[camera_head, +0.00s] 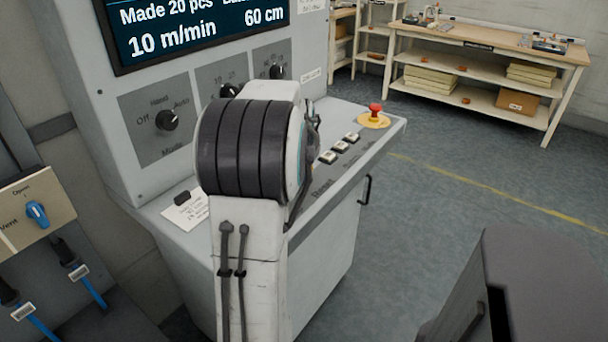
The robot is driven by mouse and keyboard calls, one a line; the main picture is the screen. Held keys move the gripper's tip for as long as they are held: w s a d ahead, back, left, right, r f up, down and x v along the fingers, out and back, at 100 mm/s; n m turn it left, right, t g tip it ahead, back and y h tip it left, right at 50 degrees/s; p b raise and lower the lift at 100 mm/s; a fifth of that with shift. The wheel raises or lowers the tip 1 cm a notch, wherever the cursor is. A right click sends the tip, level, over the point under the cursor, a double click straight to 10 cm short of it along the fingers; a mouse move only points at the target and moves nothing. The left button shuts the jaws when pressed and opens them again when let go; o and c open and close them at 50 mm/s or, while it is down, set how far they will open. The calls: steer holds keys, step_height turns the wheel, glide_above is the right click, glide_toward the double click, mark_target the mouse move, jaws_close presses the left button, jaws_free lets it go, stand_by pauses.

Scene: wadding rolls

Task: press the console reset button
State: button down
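The grey console (384,141) has a shelf-like panel with a row of pale square buttons. The nearest visible button (328,157) is closest to the word "Reset" (322,188) printed along the panel's front edge; two more buttons (340,147) (352,137) lie farther back. My arm, with a large dark-banded joint, stands in front of the console and hides the panel's near part. A few dark parts show at the joint's right side, left of the buttons; they may belong to my gripper. Its fingertips cannot be made out, nor whether it touches anything.
A red emergency stop (375,111) on a yellow base sits at the panel's far end. Rotary knobs (167,120) and a screen (195,30) are on the upright face. A handle (366,190) projects from the console's side. Open floor (440,205) lies right; a workbench (480,60) stands behind.

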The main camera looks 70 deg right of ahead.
steer(key=shift+f, duration=0.25)
stand_by(0.4)
steer(key=shift+f+b, duration=0.2)
steer(key=shift+b, duration=0.25)
steer(key=shift+f+b, duration=0.45)
steer(key=shift+f, duration=0.05)
stand_by(0.6)
steer(key=shift+r, duration=0.1)
stand_by(0.4)
steer(key=shift+r+p, duration=0.7)
steer(key=shift+r, duration=0.1)
steer(key=shift+r, duration=0.1)
steer(key=shift+r+p, duration=1.95)
steer(key=shift+r, duration=0.5)
